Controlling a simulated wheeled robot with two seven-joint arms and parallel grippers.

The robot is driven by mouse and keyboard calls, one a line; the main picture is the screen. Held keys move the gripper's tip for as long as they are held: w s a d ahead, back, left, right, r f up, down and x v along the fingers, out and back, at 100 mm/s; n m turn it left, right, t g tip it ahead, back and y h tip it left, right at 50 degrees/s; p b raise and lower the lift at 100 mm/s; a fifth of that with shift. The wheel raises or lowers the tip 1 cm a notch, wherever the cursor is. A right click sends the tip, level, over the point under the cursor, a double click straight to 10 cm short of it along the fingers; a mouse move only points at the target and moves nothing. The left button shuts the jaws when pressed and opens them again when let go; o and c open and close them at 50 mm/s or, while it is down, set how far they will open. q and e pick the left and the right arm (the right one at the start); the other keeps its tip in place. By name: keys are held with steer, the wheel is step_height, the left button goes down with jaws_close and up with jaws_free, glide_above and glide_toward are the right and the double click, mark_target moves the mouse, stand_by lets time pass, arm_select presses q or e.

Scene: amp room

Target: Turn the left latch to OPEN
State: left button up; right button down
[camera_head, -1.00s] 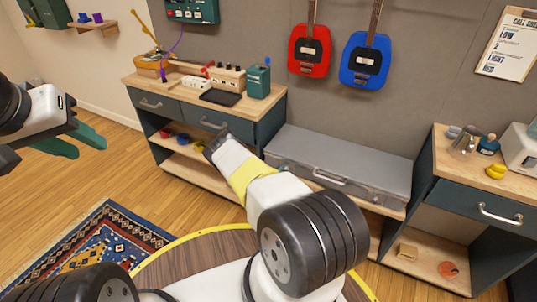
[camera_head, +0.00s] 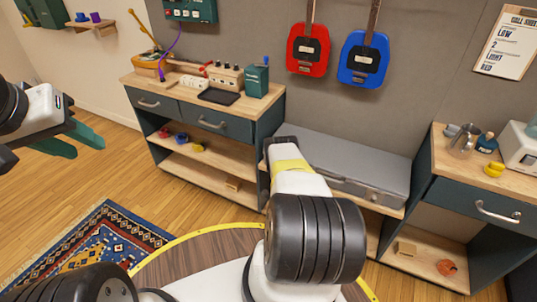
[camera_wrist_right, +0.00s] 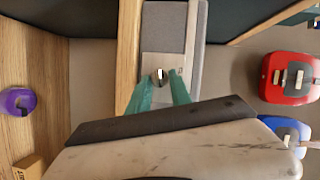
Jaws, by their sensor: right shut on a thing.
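The grey case (camera_head: 360,155) lies on the low shelf between the two cabinets. Its right latch (camera_head: 374,194) shows on the front face; the left latch is hidden behind my right arm in the head view. In the right wrist view, a small metal latch (camera_wrist_right: 160,76) sits on the case (camera_wrist_right: 165,25) between the green fingertips. My right gripper (camera_wrist_right: 160,82) is shut on this latch; its turn position and any label are too small to read. My left gripper (camera_head: 80,140) hangs open and empty at the left, far from the case.
The left cabinet (camera_head: 222,125) adjoins the case's left end and holds a tablet and boxes on top. The right cabinet (camera_head: 460,205) stands at the other end. Red (camera_head: 307,48) and blue (camera_head: 364,60) guitars hang above. A round table (camera_head: 190,262) is in front.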

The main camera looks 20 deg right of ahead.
steer(key=shift+f+m+t, duration=0.15)
steer(key=shift+m+t, duration=0.45)
steer(key=shift+m, duration=0.7)
steer(key=c, duration=1.2)
jaws_free()
steer(key=shift+o, duration=0.2)
steer(key=v, duration=0.8)
steer(key=shift+f, duration=0.15)
